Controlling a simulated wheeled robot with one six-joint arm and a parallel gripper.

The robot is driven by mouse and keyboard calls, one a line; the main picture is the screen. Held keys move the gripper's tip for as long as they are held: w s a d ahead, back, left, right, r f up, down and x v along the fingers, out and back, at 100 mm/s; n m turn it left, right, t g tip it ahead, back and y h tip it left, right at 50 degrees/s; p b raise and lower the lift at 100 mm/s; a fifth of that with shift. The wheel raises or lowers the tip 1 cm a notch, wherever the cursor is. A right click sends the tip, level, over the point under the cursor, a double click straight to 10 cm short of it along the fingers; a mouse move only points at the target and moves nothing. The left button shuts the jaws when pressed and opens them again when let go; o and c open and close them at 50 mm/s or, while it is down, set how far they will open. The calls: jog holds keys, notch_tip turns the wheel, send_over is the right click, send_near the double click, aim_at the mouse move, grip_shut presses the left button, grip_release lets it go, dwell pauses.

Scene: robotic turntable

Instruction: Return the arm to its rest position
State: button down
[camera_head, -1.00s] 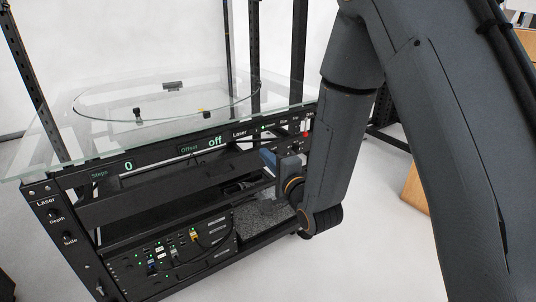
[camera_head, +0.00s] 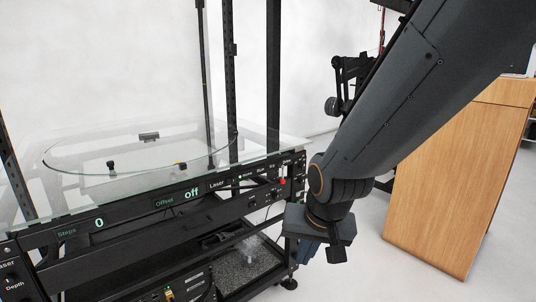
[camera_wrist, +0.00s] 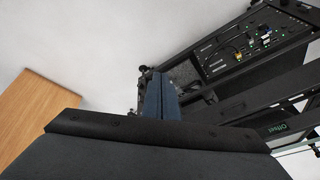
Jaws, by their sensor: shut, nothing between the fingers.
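My arm comes in from the upper right of the head view and bends down to its wrist in front of the turntable rig's right end. My gripper (camera_head: 310,250) hangs below the wrist, beside the rig's front right corner, partly hidden by my own wrist parts. In the wrist view its blue-grey fingers (camera_wrist: 160,97) lie together, shut, with nothing seen between them. The turntable rig (camera_head: 160,205) stands at the left, with a round glass plate (camera_head: 70,165) on top. Its front panel reads "Steps 0" and "Offset off".
A wooden cabinet (camera_head: 455,175) stands at the right; it also shows in the wrist view (camera_wrist: 35,110). A black stand (camera_head: 352,75) is behind my arm. A lower shelf (camera_head: 250,270) of the rig lies left of my gripper. Pale floor is open between rig and cabinet.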

jog(key=s+d+r+n+g, duration=0.2)
jog(key=s, duration=0.5)
jog(key=s+d+r+n+g, duration=0.1)
jog(key=s+n+g, duration=0.1)
jog(key=s, duration=0.5)
jog(key=d+r+m+h+p, duration=0.1)
jog(key=d+r+p, duration=0.6)
jog(key=p, duration=0.8)
jog(key=shift+w+d+r+m, duration=0.4)
jog(key=shift+d+m, duration=0.3)
jog(key=shift+m, duration=0.2)
